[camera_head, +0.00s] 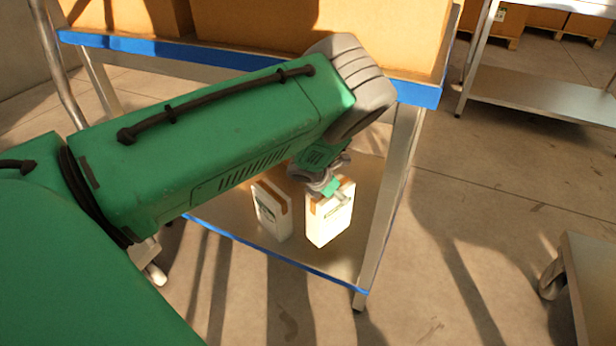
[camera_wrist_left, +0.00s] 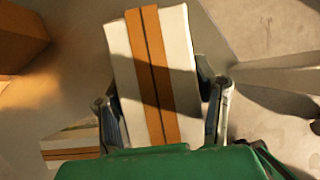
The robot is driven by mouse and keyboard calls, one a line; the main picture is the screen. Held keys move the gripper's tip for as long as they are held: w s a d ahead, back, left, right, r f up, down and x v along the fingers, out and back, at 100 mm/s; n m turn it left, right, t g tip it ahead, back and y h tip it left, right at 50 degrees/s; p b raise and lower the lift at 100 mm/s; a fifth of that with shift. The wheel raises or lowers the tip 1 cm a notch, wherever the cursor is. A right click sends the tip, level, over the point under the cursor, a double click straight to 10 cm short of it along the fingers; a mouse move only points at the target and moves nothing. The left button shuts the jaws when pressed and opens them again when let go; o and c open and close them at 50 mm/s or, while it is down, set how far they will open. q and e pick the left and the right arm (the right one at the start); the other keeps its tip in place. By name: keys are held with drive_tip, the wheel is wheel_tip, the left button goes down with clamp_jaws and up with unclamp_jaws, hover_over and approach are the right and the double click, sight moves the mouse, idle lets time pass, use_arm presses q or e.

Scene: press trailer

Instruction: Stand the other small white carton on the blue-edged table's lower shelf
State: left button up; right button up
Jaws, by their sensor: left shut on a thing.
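My left gripper (camera_head: 328,190) is shut on a small white carton (camera_head: 331,218) with an orange-brown band. The carton is upright, over or on the lower shelf (camera_head: 240,216) of the blue-edged table (camera_head: 150,47); I cannot tell whether its base touches the shelf. In the left wrist view the fingers (camera_wrist_left: 166,108) lie on both sides of this carton (camera_wrist_left: 180,50). Another small white carton (camera_head: 271,210) stands on the shelf just to its left, and it also shows in the left wrist view (camera_wrist_left: 72,143). My right gripper is not in view.
Large cardboard boxes (camera_head: 400,30) fill the table top. A metal table leg (camera_head: 392,195) stands right of the held carton. Another metal table (camera_head: 540,95) is at the back right, and a wheeled cart (camera_head: 592,275) is at the lower right. Open floor lies between them.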

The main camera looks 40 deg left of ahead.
use_arm(q)
wheel_tip(320, 180, down, 4)
drive_tip(key=shift+a+f+b, duration=0.1)
drive_tip(key=shift+a+b, duration=0.05)
drive_tip(key=shift+b, duration=0.7)
drive_tip(key=shift+f+b, duration=1.3)
drive_tip(key=shift+f, duration=1.35)
clamp_jaws()
drive_tip(key=shift+r, duration=0.1)
drive_tip(key=o, duration=1.7)
unclamp_jaws()
drive_tip(key=shift+s, duration=0.15)
